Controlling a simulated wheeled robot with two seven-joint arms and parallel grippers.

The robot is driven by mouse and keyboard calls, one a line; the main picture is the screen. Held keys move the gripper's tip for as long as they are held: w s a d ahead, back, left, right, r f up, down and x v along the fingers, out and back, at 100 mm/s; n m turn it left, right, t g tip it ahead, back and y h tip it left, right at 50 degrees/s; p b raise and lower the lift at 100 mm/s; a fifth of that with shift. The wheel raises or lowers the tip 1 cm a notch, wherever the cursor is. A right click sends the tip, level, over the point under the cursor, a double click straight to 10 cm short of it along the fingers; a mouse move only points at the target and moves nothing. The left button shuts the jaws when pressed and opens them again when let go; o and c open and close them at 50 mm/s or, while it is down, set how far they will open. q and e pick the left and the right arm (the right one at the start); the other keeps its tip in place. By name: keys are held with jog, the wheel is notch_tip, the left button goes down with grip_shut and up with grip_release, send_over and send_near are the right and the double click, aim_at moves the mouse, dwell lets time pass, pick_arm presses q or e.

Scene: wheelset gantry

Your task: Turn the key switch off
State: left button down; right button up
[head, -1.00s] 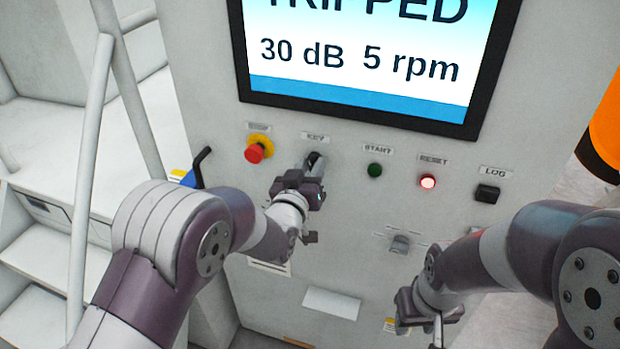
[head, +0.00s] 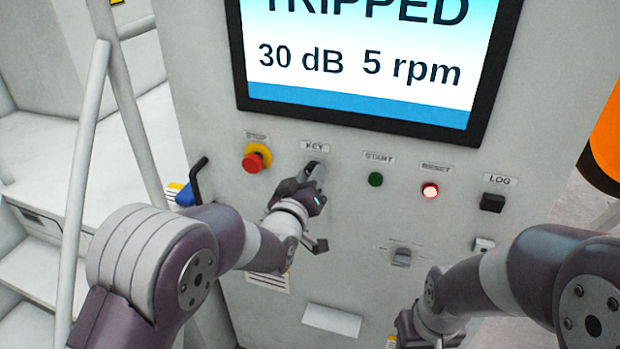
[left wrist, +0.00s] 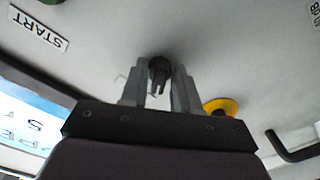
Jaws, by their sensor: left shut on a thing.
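The key switch (left wrist: 158,72) is a small dark knob on the grey panel; it shows between my left gripper's fingers in the left wrist view. In the head view it sits under the KEY label (head: 315,147), mostly hidden by my left gripper (head: 314,172). My left gripper (left wrist: 160,85) is shut on the key switch, with one finger on each side of it. The switch's exact angle is hard to tell. My right gripper (head: 425,335) is low at the bottom right, apart from the panel controls, and its fingers are mostly cut off or hidden.
A red stop button (head: 254,161) with a yellow collar is left of the key. The screen (head: 365,55) reads TRIPPED. A grey knob (head: 401,257) sits lower.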

pick_arm(q)
jog(key=c, duration=1.1)
grip_release()
jog(key=b+v, duration=0.2)
jog(key=v, duration=1)
jog(key=shift+s+a, duration=0.15)
jog(key=shift+s, duration=0.2)
